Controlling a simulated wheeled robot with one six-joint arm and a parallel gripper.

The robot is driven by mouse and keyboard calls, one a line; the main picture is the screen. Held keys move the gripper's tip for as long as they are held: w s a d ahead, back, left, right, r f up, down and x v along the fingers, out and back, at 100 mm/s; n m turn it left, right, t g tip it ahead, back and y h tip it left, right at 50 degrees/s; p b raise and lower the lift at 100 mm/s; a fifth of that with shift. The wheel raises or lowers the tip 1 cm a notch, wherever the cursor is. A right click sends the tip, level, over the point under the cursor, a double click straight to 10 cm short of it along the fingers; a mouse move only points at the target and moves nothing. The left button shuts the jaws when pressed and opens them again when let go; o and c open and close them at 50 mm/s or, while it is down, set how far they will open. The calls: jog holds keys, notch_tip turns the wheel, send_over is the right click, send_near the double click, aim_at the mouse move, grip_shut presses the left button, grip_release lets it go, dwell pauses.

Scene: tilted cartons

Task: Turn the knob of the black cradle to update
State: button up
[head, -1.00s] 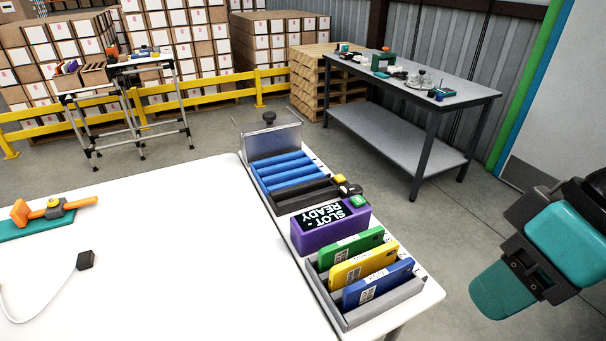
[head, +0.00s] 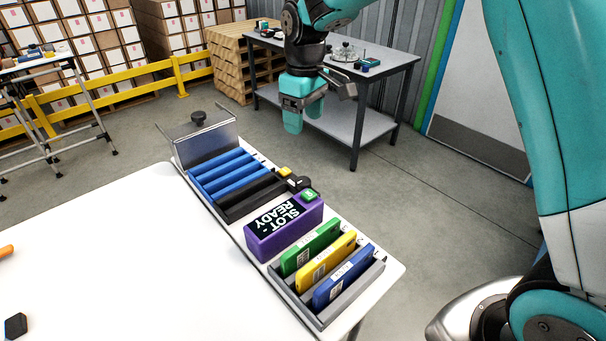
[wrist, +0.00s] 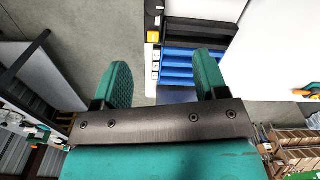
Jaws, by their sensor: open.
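The black cradle (head: 250,198) lies on the white bench between the blue rollers and a purple box. At its right end are a yellow piece (head: 284,171) and a black knob (head: 299,183) with a light mark; I cannot read its setting. My gripper (head: 304,112) is open and empty, raised in the air beyond the bench, apart from the cradle.
The purple box (head: 285,228) reads "SLOT - READY" and has a green button. A grey rack (head: 318,318) holds green, yellow and blue cartridges. Blue rollers (head: 222,172) and an upright metal plate (head: 208,137) stand behind the cradle. A grey table (head: 385,85) stands beyond.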

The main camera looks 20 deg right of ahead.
aim_at(303, 180)
jog(key=f+p, duration=0.1)
jog(key=f, duration=1.1)
jog(key=w+f+p, duration=0.1)
jog(key=f, duration=0.5)
jog(key=shift+w+d+p, duration=0.1)
jog(key=shift+d+p, duration=0.05)
jog(key=shift+p, duration=0.2)
jog(key=c, duration=0.9)
